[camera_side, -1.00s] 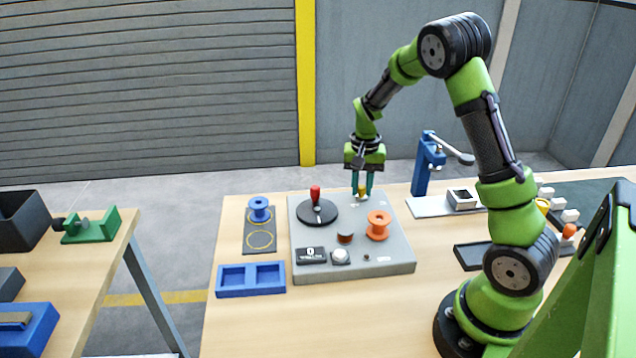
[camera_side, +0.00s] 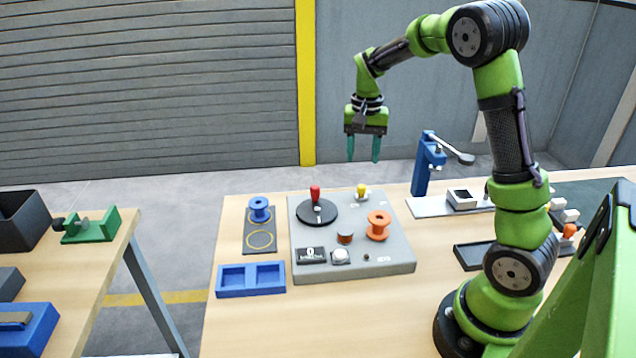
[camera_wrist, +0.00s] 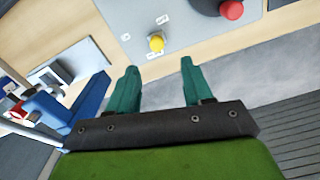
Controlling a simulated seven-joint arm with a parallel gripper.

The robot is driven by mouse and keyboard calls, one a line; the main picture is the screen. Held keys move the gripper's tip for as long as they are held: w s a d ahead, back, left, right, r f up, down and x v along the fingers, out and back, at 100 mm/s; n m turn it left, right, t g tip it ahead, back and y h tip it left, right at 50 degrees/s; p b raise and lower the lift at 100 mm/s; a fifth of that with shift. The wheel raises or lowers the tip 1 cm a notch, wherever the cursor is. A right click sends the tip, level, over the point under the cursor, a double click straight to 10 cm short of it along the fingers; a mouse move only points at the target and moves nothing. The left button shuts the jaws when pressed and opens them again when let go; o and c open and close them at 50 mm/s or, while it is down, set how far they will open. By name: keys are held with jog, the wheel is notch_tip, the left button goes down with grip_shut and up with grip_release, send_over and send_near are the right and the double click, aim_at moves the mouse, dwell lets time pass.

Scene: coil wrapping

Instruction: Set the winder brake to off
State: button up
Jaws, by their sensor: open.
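The winder is a grey panel (camera_side: 300,238) on the table. Its brake appears to be the small yellow-knobbed switch (camera_side: 361,190) at the panel's back edge; the yellow knob also shows in the wrist view (camera_wrist: 156,43), with small labels beside it too blurred to read. My gripper (camera_side: 364,158) is open and empty, raised above and behind the yellow knob, apart from it. In the wrist view the two teal fingertips (camera_wrist: 158,72) point toward the panel's edge, with the knob beyond them.
A red-handled crank disc (camera_side: 317,212), an orange spool (camera_side: 378,226) and a white button (camera_side: 340,256) are on the panel. A blue spool (camera_side: 259,208) stands left. A blue lever press (camera_side: 424,165) stands to the right. The air around my gripper is clear.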

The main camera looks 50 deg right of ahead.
notch_tip(320, 180, up, 8)
jog(key=shift+f, duration=0.25)
jog(key=s+a+r+n+t+y, duration=0.1)
jog(key=s+a+n+t, duration=0.2)
jog(key=s+a, duration=0.4)
jog(key=s+a+r+n+t+y, duration=0.1)
jog(key=s+a+n+t, duration=0.3)
jog(key=a, duration=1)
jog(key=s, duration=0.3)
jog(key=shift+n, duration=0.3)
